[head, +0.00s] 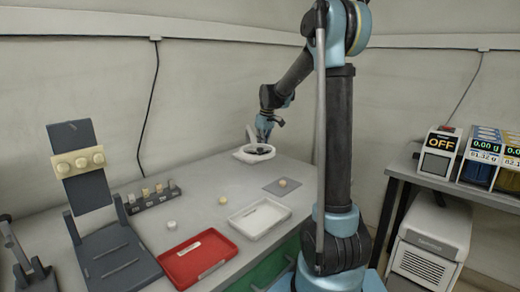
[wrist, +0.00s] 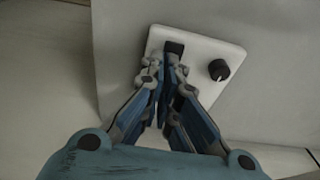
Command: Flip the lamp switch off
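In the wrist view a white panel (wrist: 205,45) carries a black switch (wrist: 174,47) and, to its right, a black round knob (wrist: 219,69). My gripper (wrist: 167,72) has its fingers brought together, with the tips at the lower edge of the switch. Whether they touch it, and which way the switch is set, I cannot tell. The switch is too small to make out there.
The grey bench (head: 205,205) holds a red tray (head: 190,272), a white tray (head: 258,228), a small rack of vials (head: 152,200) and a dark stand with beige knobs (head: 80,160). A box reading OFF (head: 440,142) stands on the right-hand table. The wall is close behind.

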